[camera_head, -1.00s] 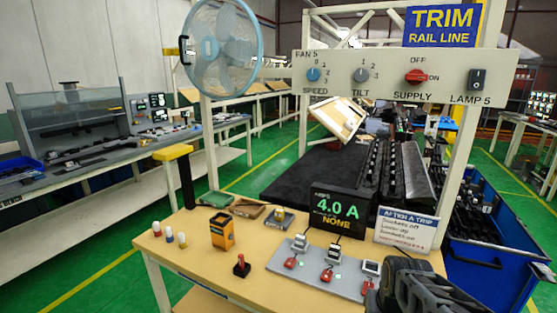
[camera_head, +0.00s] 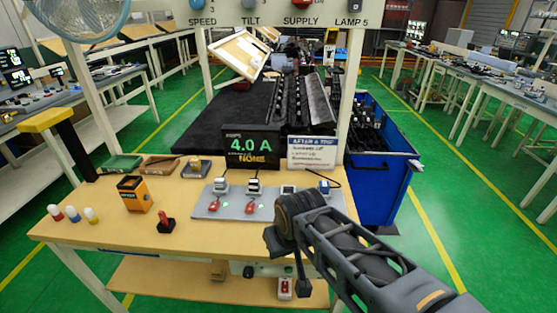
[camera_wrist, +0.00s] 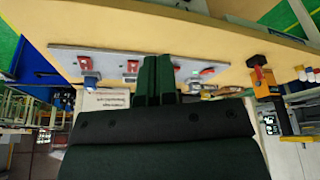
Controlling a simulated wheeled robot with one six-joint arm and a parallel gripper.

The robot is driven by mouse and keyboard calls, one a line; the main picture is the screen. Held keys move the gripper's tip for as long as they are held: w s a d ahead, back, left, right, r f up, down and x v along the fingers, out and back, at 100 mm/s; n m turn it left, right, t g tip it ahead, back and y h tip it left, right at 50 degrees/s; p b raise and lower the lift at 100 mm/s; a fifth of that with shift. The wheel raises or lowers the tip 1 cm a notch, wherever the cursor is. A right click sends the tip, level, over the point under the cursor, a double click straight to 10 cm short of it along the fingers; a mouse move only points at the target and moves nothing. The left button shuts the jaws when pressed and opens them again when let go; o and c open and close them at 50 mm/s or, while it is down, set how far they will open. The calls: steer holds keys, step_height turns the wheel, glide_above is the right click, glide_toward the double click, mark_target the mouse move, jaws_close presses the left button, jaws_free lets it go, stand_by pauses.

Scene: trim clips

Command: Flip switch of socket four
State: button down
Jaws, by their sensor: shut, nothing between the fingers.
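The grey socket strip (camera_head: 235,210) lies on the tan table. Its first two sockets at the left hold white plugs (camera_head: 254,188) with red switches (camera_head: 214,205) in front. My arm hides the area in front of the right-hand sockets in the head view. The wrist view is upside down and shows the strip, the blue plug (camera_wrist: 87,64) and several red switches. My gripper (camera_wrist: 160,58) is shut and empty, its dark green fingers overlapping the strip's middle in that view.
A black display (camera_head: 248,146) reads 4.0 A and NONE, beside a white sign (camera_head: 312,152). An orange box (camera_head: 134,194), a small red-handled tool (camera_head: 165,223) and several coloured pegs (camera_head: 73,214) stand left on the table. A blue bin (camera_head: 380,170) stands right.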

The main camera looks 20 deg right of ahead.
steer(key=w+d+r+m+h, duration=0.1)
steer(key=w+d+m, duration=0.1)
steer(key=w+d, duration=0.4)
steer(key=w+d+r+m+h+p, duration=0.1)
steer(key=w+d+m, duration=0.2)
steer(key=w+d, duration=0.4)
steer(key=d, duration=0.8)
steer(key=shift+r, duration=0.3)
steer(key=shift+d+f, duration=0.1)
steer(key=shift+f, duration=0.05)
steer(key=x, duration=0.7)
steer(key=p+x, duration=0.1)
steer(key=x, duration=0.5)
steer(key=shift+s+f, duration=0.1)
steer(key=shift+f, duration=0.35)
steer(key=shift+a+p, duration=0.25)
steer(key=shift+p, duration=0.05)
